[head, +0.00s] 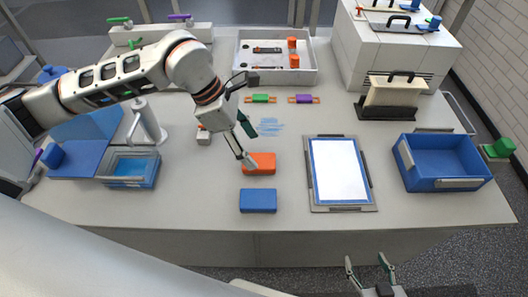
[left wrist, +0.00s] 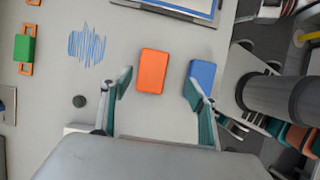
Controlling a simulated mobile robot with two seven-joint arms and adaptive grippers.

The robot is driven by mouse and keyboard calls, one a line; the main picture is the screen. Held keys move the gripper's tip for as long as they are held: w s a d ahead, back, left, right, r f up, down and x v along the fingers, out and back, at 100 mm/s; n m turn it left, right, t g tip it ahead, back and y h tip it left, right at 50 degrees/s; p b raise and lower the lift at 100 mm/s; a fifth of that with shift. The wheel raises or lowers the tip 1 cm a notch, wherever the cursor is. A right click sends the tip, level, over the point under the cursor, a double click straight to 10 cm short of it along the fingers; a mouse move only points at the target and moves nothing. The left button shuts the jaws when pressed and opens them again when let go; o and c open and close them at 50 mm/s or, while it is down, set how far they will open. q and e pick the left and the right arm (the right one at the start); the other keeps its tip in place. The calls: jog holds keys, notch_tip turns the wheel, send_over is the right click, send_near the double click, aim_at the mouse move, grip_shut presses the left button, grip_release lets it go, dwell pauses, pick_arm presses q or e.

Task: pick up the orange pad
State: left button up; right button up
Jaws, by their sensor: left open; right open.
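The orange pad (head: 262,164) lies flat on the table, just behind a blue pad (head: 258,201) in the head view. My left gripper (head: 247,145) is above the table at the orange pad's back left, open and empty. In the left wrist view, the orange pad (left wrist: 152,71) shows ahead of the open fingers (left wrist: 155,88), between them and nearer the left one. The blue pad (left wrist: 201,79) is ahead of the right finger. My right gripper (head: 369,268) is open and empty, in front of the table's front edge.
A framed white board (head: 308,187) lies right of the pads, with a blue bin (head: 446,184) beyond it. Blue scribbles (head: 270,127) mark the table behind the orange pad. A white tray (head: 242,77) stands at the back. A small blue basin (head: 151,183) sits at the left.

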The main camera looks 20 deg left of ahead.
aim_at(258, 160)
pick_arm(q)
jog(key=shift+w+a+f, duration=0.2)
jog(key=shift+w+a, duration=0.25)
jog(key=shift+f, duration=0.3)
jog(key=shift+x, duration=0.8)
jog(key=x, duration=0.5)
jog(key=shift+a+f+b, duration=0.15)
jog(key=shift+a+b, duration=0.05)
jog(key=shift+b, duration=0.1)
jog(key=c, duration=1.2)
